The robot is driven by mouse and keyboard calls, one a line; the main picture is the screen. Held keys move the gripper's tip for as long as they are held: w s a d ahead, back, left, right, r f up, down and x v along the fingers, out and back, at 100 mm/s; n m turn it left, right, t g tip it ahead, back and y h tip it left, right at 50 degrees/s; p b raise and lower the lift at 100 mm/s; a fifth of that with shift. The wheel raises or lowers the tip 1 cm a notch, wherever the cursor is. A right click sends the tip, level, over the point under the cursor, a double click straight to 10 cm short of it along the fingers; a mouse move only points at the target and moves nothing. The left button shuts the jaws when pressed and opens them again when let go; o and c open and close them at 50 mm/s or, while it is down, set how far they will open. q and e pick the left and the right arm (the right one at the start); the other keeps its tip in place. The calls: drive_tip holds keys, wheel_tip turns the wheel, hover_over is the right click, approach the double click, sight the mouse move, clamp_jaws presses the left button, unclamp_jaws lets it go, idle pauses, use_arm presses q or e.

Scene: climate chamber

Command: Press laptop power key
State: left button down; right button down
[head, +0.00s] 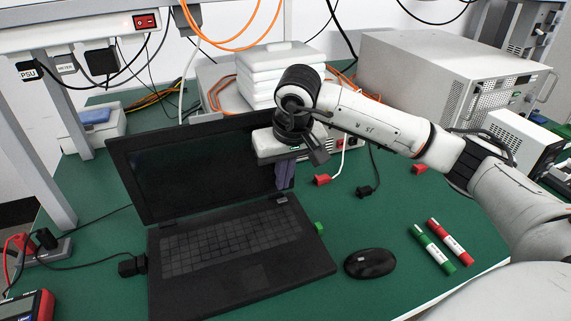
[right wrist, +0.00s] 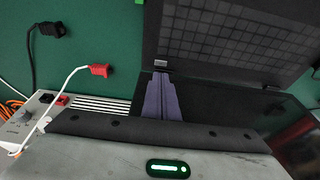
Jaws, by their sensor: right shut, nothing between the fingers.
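The black laptop (head: 257,278) stands open on the green bench, its screen (head: 195,175) dark. The power key (head: 281,199) is a small light-marked key at the top right corner of the keyboard. It also shows in the right wrist view (right wrist: 160,63), just beyond the fingertips. My right gripper (head: 284,186) is shut and empty, its purple-grey fingers pointing down just above the key. It also shows in the right wrist view (right wrist: 160,76). A small gap seems to lie between fingertips and key; contact cannot be told for sure. My left gripper is not in view.
A black mouse (head: 370,263) and green (head: 432,249) and red (head: 450,241) markers lie right of the laptop. A red plug (head: 322,180) and black plug (head: 364,191) lie behind. A large grey instrument (head: 425,85) stands at the back. Bench space around the mouse is free.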

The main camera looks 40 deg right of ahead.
sight(282, 200)
drive_tip(key=shift+f, duration=1.95)
